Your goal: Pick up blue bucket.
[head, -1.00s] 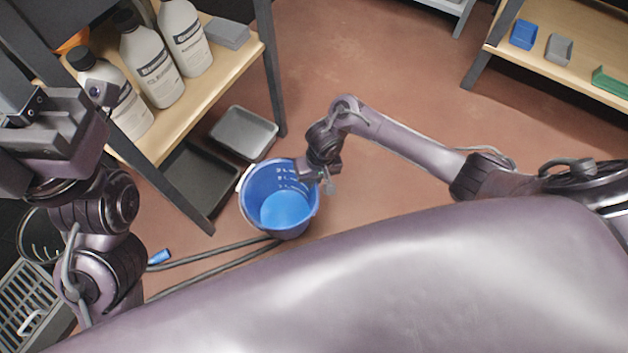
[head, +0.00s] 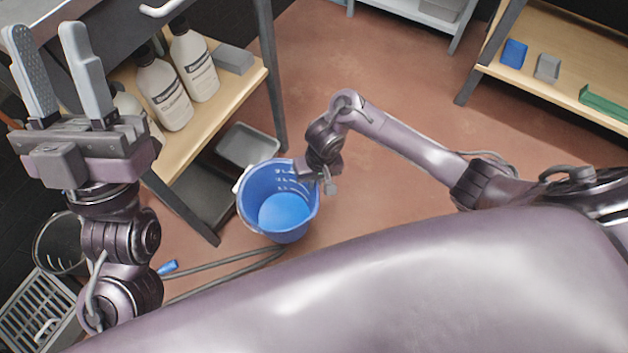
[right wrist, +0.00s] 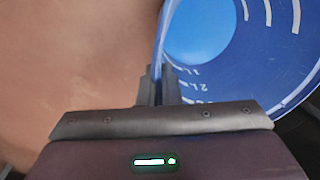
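The blue bucket (head: 283,212) stands upright on the red-brown floor, with white level marks inside. It looks empty. My right gripper (head: 318,177) is at the bucket's right rim in the head view. In the right wrist view the gripper's fingers (right wrist: 158,80) lie one on each side of the bucket's thin wall (right wrist: 240,70) and appear closed on it. The fingertips are partly hidden in the head view. My left gripper (head: 50,68) is raised at the upper left, its two fingers spread, with nothing between them.
A shelf unit (head: 230,88) with white bottles (head: 162,92) stands left of the bucket, a grey tray (head: 248,146) below. A hose (head: 225,262) lies beside the bucket. A dark bucket (head: 60,245) is at far left. Open floor (head: 400,100) lies beyond my right arm.

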